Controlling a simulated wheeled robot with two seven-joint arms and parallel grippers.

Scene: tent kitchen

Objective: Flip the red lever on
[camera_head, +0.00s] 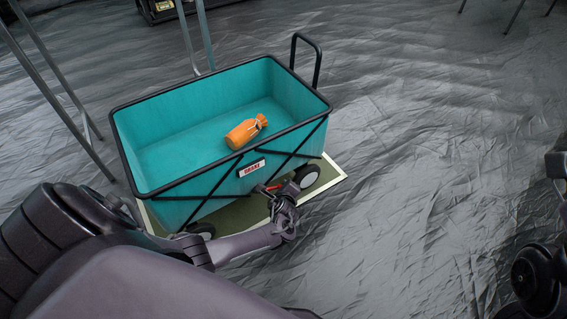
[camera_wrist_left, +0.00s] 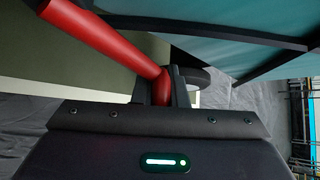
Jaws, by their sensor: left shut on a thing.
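The red lever (camera_wrist_left: 105,38) is a smooth red rod in the left wrist view. In the head view only a small red bit of the lever (camera_head: 273,187) shows, low at the front of the teal wagon (camera_head: 205,183). My left gripper (camera_head: 286,194) is beside the wagon's near front wheel, low over the mat. In the left wrist view the left gripper (camera_wrist_left: 160,92) is shut on the lever's rounded end. The lever's mounting is hidden.
An orange wrapped bundle (camera_head: 246,131) lies inside the wagon. The wagon stands on a green mat with a pale border (camera_head: 325,180). Metal legs (camera_head: 55,95) stand at the left. The wrinkled grey floor (camera_head: 430,130) to the right is largely clear.

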